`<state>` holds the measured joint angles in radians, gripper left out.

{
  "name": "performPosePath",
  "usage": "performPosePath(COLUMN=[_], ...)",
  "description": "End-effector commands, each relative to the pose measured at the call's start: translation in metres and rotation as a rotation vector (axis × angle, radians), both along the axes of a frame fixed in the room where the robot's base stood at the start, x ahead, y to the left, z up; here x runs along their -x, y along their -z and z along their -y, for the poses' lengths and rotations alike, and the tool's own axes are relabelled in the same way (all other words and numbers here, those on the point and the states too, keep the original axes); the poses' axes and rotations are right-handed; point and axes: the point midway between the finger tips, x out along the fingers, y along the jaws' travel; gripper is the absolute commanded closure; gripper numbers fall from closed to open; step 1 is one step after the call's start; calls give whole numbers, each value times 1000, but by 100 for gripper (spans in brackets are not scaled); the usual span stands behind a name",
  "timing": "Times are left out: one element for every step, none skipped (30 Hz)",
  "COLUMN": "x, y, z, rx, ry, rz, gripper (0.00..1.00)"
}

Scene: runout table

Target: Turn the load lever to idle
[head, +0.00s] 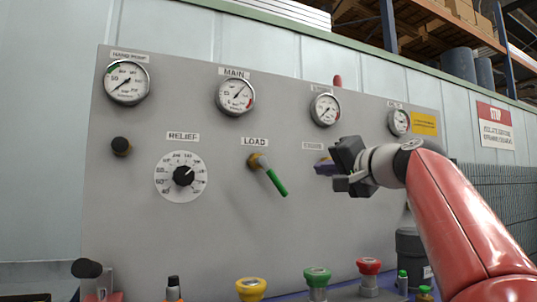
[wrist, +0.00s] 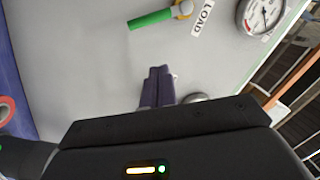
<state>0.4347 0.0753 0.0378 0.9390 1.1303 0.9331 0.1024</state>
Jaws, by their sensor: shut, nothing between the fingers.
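The load lever (head: 274,179) has a green handle on a brass pivot below the LOAD label (head: 255,141) on the grey panel. Its handle slants down to the right in the head view. In the wrist view the green lever (wrist: 152,19) is near the top, with the LOAD label (wrist: 202,18) beside it. My gripper (head: 318,168) is to the right of the lever, apart from it, in front of another label that it partly hides. Its purple fingers (wrist: 158,84) are together and empty.
The grey panel (head: 225,200) carries several gauges, a relief dial (head: 183,176) and a dark knob (head: 121,146). A yellow button (head: 251,288), a green button (head: 317,276) and a red button (head: 368,267) stand along the bottom. The panel face between the lever and the dial is clear.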

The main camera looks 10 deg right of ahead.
Motion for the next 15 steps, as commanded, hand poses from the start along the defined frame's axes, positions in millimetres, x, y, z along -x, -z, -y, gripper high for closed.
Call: performPosePath(x=[3, 4, 4, 3, 2, -1, -4, -8, -14, -19, -25, -33, -39, -45, -54], y=[-6, -5, -3, -3, -2, -1, -1, -1, -1, -1, -1, -1, -1, -2, -1], z=[11, 16, 20, 21, 21, 20, 19, 18, 15, 13, 10, 7, 5, 2, -1], rx=[38, 54, 70, 77, 81, 82, 82, 81, 80, 80, 80, 80, 80, 79, 80], ry=[32, 46, 57, 62, 65, 65, 65, 65, 63, 62, 62, 61, 60, 60, 60], rz=[-13, -19, -27, -29, -31, -32, -32, -31, -31, -31, -31, -32, -31, -30, -31], gripper=[100, 100, 100, 100, 100, 100, 100, 100, 100, 100, 100, 100, 100, 100, 100])
